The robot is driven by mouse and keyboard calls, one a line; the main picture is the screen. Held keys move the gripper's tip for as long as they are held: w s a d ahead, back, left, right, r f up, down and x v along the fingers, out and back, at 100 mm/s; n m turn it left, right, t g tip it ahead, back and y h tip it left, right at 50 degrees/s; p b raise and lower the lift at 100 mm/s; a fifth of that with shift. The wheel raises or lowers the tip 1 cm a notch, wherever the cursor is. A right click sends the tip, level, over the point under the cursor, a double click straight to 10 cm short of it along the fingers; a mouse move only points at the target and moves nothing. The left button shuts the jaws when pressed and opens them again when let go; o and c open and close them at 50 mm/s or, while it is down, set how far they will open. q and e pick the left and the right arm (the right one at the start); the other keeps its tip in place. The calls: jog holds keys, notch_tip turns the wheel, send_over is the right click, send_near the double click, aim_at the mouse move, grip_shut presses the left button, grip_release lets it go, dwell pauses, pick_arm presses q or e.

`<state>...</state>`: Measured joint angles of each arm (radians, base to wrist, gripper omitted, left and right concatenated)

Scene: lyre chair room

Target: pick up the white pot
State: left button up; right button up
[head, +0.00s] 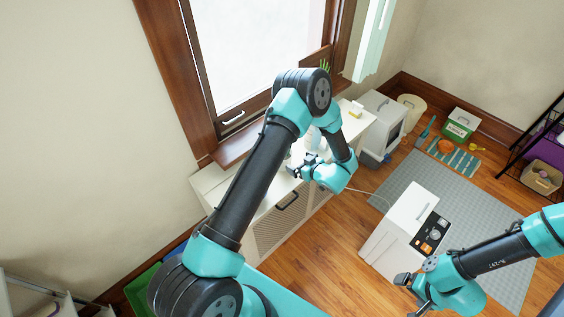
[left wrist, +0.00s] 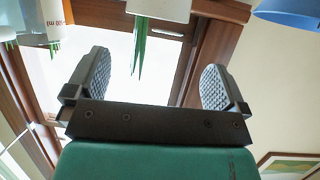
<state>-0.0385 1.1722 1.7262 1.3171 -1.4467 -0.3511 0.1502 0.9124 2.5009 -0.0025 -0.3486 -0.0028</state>
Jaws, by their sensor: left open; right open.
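A white pot (left wrist: 158,9) with long green leaves shows at the top edge of the left wrist view, where the scene appears upside down. It is cut off by the frame edge. In the head view only green leaf tips (head: 325,65) show by the window; my left arm hides what is below them. My left gripper (head: 297,167) is open and empty above the white cabinet. In the left wrist view its fingers (left wrist: 155,68) are spread, with the pot beyond them, apart from both. My right gripper (head: 411,292) is open and empty, low by the white box-shaped appliance.
A pale container with lettering (left wrist: 45,22) and a blue object (left wrist: 288,11) flank the pot in the wrist view. The white cabinet (head: 268,232) stands under the window. A white appliance (head: 400,222) stands on the grey mat (head: 455,208).

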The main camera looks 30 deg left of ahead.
pick_arm(q)
jog(key=x, duration=0.6)
jog(key=shift+w+a+f, duration=0.15)
jog(key=shift+a+f, duration=0.1)
jog(key=shift+a, duration=0.05)
jog(key=shift+a, duration=0.1)
jog(key=shift+x, duration=2.5)
jog(key=shift+w+f, duration=0.15)
jog(key=shift+c, duration=0.3)
jog(key=c, duration=1)
